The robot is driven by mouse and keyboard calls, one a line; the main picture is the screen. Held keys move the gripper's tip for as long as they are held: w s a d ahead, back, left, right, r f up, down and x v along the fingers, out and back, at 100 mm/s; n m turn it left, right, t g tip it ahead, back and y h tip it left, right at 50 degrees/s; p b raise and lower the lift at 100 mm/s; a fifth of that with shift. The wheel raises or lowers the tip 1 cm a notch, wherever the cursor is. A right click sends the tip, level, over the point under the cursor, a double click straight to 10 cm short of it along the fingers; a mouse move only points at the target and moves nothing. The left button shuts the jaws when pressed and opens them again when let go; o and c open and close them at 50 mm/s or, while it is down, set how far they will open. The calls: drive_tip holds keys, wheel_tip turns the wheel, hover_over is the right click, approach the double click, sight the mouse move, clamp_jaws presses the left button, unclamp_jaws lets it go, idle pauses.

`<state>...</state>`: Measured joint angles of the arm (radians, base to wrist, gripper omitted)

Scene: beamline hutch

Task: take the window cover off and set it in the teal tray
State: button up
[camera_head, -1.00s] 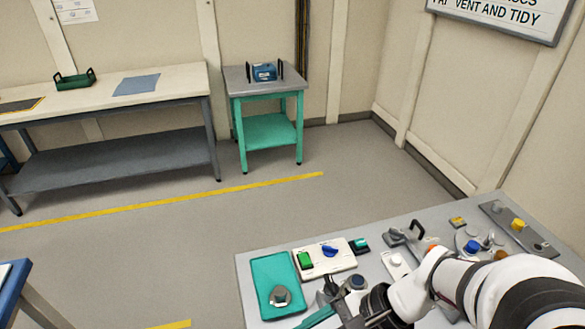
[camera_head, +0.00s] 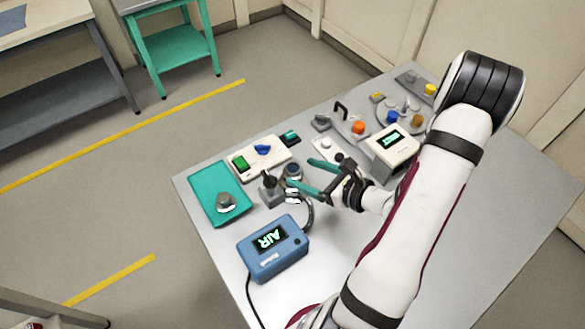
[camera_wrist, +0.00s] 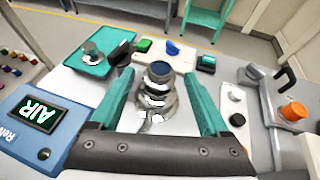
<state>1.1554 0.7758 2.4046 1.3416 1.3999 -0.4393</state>
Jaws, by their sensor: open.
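The teal tray (camera_head: 205,190) lies at the left edge of the grey bench, and it shows at the upper left in the wrist view (camera_wrist: 84,62). A grey faceted cap (camera_head: 226,202) with a knob sits in it; I cannot tell for certain whether it is the window cover. In the wrist view the cylinder appears between the fingers.
A blue AIR box (camera_head: 273,247) with a hose stands in front of the cylinder. A dark post (camera_head: 269,186) stands between tray and cylinder. A white switch panel (camera_head: 262,157) lies behind. A cream display box (camera_head: 391,150) and several knobbed fixtures occupy the right.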

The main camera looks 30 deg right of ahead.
sight(295, 169)
drive_tip(key=x, duration=0.3)
drive_tip(key=shift+w+f, duration=0.1)
drive_tip(key=shift+f, duration=0.1)
drive_tip(key=c, duration=1.2)
drive_tip(key=shift+r, duration=0.15)
